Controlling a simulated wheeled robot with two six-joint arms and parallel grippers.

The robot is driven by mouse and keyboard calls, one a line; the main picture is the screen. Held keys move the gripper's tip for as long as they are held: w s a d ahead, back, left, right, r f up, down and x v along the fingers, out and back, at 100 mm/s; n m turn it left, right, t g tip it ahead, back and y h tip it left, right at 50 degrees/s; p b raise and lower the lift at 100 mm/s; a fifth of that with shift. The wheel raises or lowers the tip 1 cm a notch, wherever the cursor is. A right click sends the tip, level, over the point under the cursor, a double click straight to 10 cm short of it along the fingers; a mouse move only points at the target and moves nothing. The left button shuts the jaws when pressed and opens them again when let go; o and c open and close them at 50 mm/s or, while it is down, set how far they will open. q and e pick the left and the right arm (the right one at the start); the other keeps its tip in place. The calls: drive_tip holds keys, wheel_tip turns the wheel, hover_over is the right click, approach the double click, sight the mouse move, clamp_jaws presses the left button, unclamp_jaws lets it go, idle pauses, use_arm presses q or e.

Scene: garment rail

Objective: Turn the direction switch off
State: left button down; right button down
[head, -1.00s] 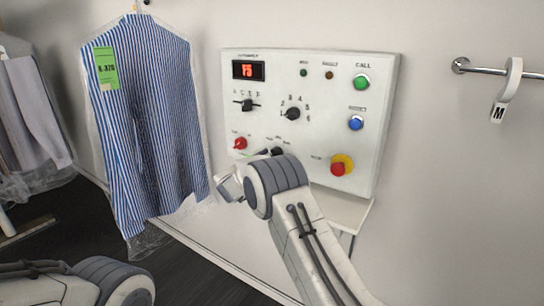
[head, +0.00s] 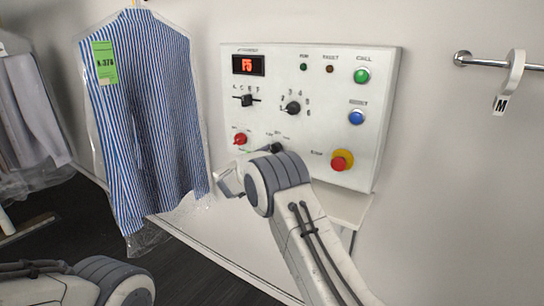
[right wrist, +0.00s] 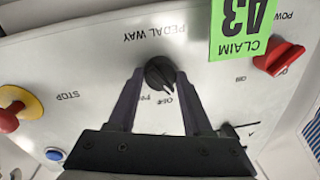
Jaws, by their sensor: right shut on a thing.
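A black rotary knob (right wrist: 159,72) sits on the white control panel, under lettering that looks like "PEDAL WAY", seen upside down in the right wrist view. OFF lettering shows beside it. My right gripper (right wrist: 160,76) has one finger on each side of the knob and is shut on it. The knob's pointer seems to slant toward the lower right in that view; its exact setting is hard to tell. In the head view the knob (head: 276,148) shows just above my right wrist, which hides the fingers. My left gripper is out of view.
The panel (head: 215,60) also bears a red power knob (head: 240,139), a red stop button (head: 339,163), other black knobs and lit buttons. A green claim tag (right wrist: 240,28) is close to the gripper. A bagged striped shirt (head: 150,110) hangs left; a rail (head: 488,65) is right.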

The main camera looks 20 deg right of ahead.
drive_tip(key=shift+f+m+b, duration=0.1)
drive_tip(key=shift+m+b, duration=2.7)
drive_tip(key=shift+m, duration=0.4)
drive_tip(key=shift+c, duration=1.6)
unclamp_jaws()
drive_tip(key=b+v, duration=0.1)
drive_tip(key=v, duration=0.9)
drive_tip(key=shift+a, duration=0.25)
drive_tip(key=shift+s+f, duration=0.1)
